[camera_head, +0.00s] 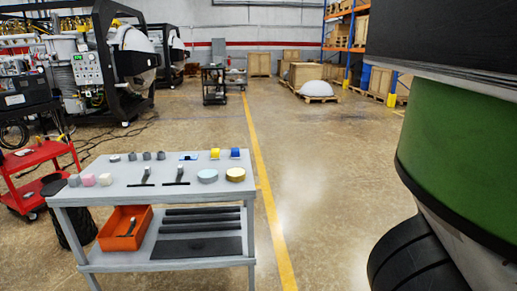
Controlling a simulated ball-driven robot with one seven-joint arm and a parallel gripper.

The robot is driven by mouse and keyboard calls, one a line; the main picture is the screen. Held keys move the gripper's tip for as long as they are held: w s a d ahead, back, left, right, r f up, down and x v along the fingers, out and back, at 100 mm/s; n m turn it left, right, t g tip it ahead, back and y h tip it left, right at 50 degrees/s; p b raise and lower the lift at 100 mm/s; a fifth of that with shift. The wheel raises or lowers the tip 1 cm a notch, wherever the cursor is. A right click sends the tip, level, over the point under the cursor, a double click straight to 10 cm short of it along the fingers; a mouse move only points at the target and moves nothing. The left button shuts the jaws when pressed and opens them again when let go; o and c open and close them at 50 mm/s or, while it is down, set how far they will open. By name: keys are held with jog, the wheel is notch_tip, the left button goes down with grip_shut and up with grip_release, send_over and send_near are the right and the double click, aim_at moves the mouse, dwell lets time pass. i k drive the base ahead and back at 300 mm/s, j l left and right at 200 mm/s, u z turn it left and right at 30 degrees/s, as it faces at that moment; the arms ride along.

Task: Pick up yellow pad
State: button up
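A grey two-level cart (150,196) stands at the lower left. On the right side of its top lies a round, yellowish-tan disc (235,174) that looks like a pad. A similar light blue disc (207,176) lies just left of it. A small bright yellow roll-like item (215,154) stands behind them, beside a blue one (235,153). I cannot tell for certain which yellow item is the pad. My gripper is not in view.
The cart top also holds two dark-handled tools (146,176), small grey cylinders and a pink block (105,179). An orange bin (125,228) sits on the lower shelf. A red cart (37,177) stands left. Large green and black parts fill the right edge. The middle floor is clear.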

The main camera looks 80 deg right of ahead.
aim_at(215, 154)
jog(key=z, duration=1.75)
